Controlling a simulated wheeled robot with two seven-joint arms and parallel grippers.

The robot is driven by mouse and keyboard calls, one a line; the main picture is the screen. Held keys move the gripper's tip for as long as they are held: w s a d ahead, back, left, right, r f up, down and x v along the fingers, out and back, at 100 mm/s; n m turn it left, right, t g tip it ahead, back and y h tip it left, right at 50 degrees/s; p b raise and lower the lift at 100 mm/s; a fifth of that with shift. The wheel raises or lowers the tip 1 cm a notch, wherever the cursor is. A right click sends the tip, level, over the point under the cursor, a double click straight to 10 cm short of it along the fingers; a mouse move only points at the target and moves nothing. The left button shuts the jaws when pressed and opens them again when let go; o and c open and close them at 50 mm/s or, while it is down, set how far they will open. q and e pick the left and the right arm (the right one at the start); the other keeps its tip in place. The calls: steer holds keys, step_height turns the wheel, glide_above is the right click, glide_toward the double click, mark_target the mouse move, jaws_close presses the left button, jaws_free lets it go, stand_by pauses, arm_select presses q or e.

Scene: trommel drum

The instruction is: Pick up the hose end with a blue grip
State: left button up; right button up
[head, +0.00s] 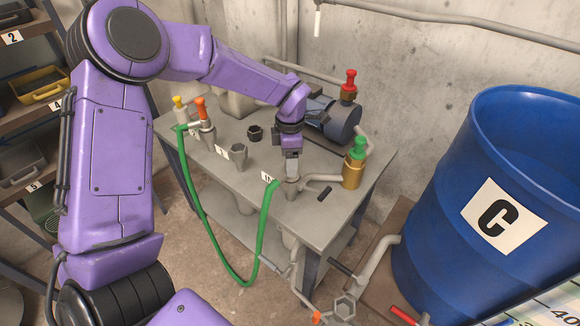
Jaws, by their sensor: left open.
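A green hose (258,250) hangs in a loop off the front of the grey metal table (222,178). One end is at the fitting with the orange and yellow valves at the table's left. The other end reaches the grey socket (291,186) near the table's front right. No blue grip can be made out on either end. My left gripper (291,172) points down right above that socket, beside the hose end, and is open. Whether it touches the hose or socket is hard to tell. My right gripper is not in view.
A dark blue pump (331,118) and a brass valve with a green knob (354,165) stand close right of my left gripper. A blue drum marked C (440,215) stands at right. Shelves line the left.

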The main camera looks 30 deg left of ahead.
arm_select(q)
jaws_close()
steer(key=shift+r, duration=0.1)
steer(key=shift+r, duration=0.2)
step_height(320, 180, up, 2)
steer(key=shift+w+r, duration=0.1)
steer(key=shift+r, duration=0.1)
steer(key=s+d+r+b, duration=0.1)
steer(key=s+d+r, duration=0.7)
steer(key=s+r, duration=0.2)
steer(key=shift+s+d+b, duration=0.25)
steer(key=shift+s+b, duration=0.1)
steer(key=shift+s, duration=0.3)
